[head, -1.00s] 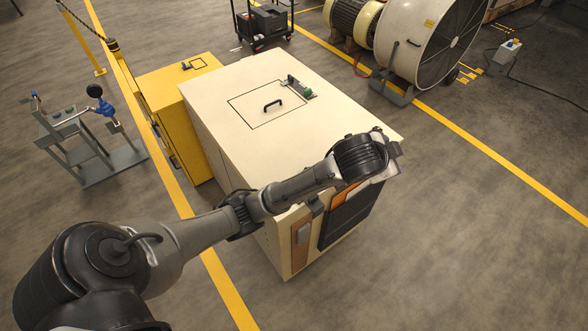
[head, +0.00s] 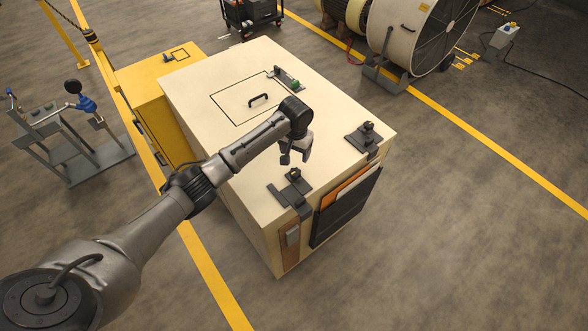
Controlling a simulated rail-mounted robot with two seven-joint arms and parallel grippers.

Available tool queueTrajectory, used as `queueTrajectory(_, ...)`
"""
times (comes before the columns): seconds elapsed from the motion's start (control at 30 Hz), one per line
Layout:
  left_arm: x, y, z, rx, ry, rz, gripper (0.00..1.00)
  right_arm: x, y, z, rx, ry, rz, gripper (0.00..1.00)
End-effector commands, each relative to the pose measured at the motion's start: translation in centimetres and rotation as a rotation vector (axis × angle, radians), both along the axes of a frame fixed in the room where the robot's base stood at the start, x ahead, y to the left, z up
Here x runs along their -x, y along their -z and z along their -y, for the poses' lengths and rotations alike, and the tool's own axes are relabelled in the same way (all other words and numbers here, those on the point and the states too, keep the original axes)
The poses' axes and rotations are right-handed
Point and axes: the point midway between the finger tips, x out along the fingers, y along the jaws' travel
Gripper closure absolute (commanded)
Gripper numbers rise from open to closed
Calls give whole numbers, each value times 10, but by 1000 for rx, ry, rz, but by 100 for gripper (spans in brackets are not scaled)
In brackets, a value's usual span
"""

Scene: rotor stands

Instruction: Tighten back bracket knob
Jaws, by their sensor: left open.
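A cream cabinet (head: 200,80) stands in the middle of the view. Two dark brackets with knobs sit on its top near the front edge. One bracket (head: 295,188) is nearer, with a small dark knob (head: 294,174) on it. The other bracket (head: 362,140) is farther back to the right, with a dark knob (head: 368,125) on top. I cannot tell how tight either knob is. My left gripper (head: 296,157) is open and empty, pointing down over the cabinet top between the hatch and the nearer bracket, apart from both knobs. My right gripper is out of view.
A hatch with a black handle (head: 258,99) and a green-ended latch (head: 291,83) lie on the cabinet top. A black pocket (head: 345,212) with folders hangs on the front. A yellow cabinet (head: 150,85) stands to the left.

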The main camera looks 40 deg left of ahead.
Motion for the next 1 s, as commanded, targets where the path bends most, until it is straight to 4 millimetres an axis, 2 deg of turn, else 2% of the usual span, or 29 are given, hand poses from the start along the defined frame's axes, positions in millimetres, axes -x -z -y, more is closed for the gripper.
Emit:
queueTrajectory(0.2,1,43,0,1,1,-4,31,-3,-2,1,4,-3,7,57)
queueTrajectory(0.5,0,88,0,-1,2,-1,31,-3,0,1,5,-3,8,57)
queueTrajectory(0.73,0,104,0,0,2,1,31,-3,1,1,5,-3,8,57)
queueTrajectory(1.0,0,108,0,0,3,2,31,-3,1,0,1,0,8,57)
